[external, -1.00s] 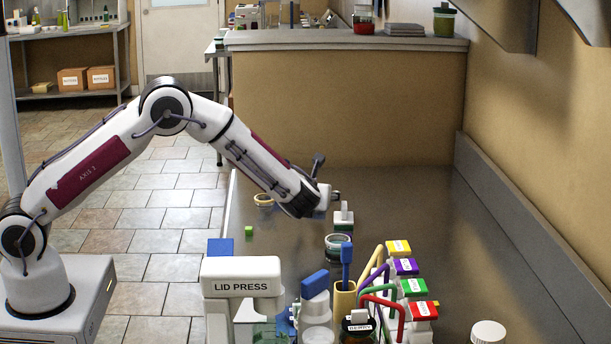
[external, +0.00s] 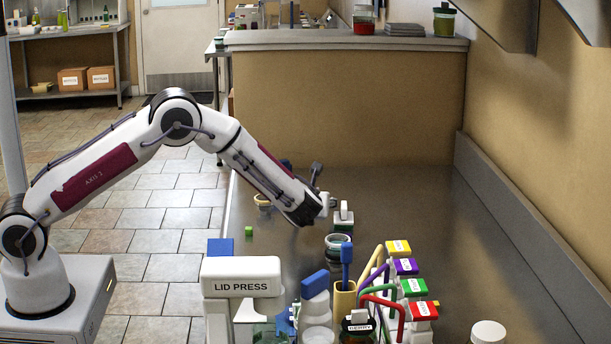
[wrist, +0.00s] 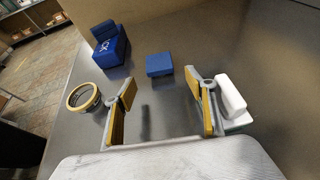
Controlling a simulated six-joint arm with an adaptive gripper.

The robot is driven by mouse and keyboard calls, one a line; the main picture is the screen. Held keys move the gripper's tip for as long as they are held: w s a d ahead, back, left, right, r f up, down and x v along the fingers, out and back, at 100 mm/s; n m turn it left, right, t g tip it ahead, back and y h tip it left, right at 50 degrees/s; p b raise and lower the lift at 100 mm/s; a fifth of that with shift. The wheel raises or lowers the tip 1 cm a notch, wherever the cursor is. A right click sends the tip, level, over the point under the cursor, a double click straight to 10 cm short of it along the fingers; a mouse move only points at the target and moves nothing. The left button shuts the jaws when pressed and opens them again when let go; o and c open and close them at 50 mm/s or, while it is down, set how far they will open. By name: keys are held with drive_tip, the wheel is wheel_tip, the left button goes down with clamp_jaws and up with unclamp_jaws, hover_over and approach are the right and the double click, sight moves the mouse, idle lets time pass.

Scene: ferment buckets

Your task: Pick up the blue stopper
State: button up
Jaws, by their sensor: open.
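In the wrist view, a flat blue square piece (wrist: 159,65) lies on the counter ahead of my gripper, roughly in line with the gap between its fingers. A larger blue block (wrist: 110,47) with a raised back part and a white mark stands farther left. I cannot tell for certain which of these is the blue stopper. My gripper (wrist: 161,88) is open, with gold pads spread apart and nothing between them. In the external view my gripper (external: 324,203) is low over the counter's far half, and a bit of blue (external: 286,163) shows behind the arm.
A gold-rimmed round jar (wrist: 83,97) stands left of my fingers, and a white-handled piece (wrist: 231,94) is close beside the right finger. The lid press (external: 240,285), bottles and coloured-lid containers (external: 415,287) crowd the near counter.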

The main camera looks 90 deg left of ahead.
drive_tip(key=shift+a+f, duration=0.1)
drive_tip(key=shift+a, duration=0.1)
drive_tip(key=shift+x, duration=2.5)
drive_tip(key=c, duration=1.2)
